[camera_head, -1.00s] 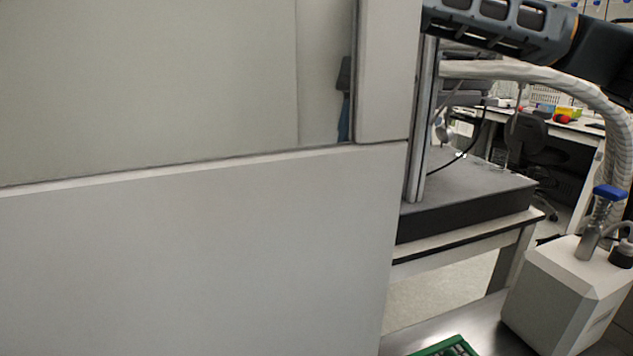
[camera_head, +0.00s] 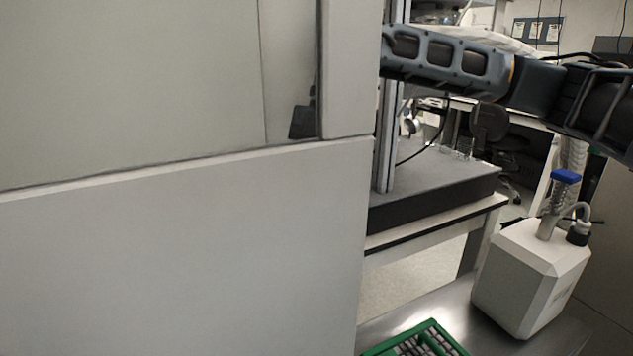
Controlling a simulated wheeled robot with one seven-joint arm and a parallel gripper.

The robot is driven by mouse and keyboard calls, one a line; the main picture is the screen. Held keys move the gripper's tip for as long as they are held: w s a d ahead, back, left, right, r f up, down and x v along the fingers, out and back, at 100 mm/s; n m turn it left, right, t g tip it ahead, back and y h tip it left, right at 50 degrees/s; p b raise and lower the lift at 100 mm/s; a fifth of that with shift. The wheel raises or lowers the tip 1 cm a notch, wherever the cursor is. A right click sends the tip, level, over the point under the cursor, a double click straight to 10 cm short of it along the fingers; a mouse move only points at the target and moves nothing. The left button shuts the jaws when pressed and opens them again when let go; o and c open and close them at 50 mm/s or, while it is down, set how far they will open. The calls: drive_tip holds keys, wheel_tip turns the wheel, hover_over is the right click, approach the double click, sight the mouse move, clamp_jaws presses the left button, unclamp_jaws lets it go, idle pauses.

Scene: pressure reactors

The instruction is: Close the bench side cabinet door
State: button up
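A large pale door panel (camera_head: 180,265) with a framed window (camera_head: 130,80) fills the left and middle of the head view, close to the camera. I take it for the bench side cabinet door; it stands open, with its free edge toward the room on the right. My dark arm enters from the upper right and runs left to the panel's right edge, where the panel cuts it off. My gripper is not visible. A small dark shape shows at the window's lower right corner; I cannot tell what it is.
A white box-shaped device (camera_head: 530,275) with a blue-capped fitting (camera_head: 566,177) stands on a metal surface (camera_head: 400,325) at lower right. A green rack (camera_head: 428,336) lies in front. A dark slab (camera_head: 440,190) on a bench, a chair (camera_head: 492,125) and tables are behind.

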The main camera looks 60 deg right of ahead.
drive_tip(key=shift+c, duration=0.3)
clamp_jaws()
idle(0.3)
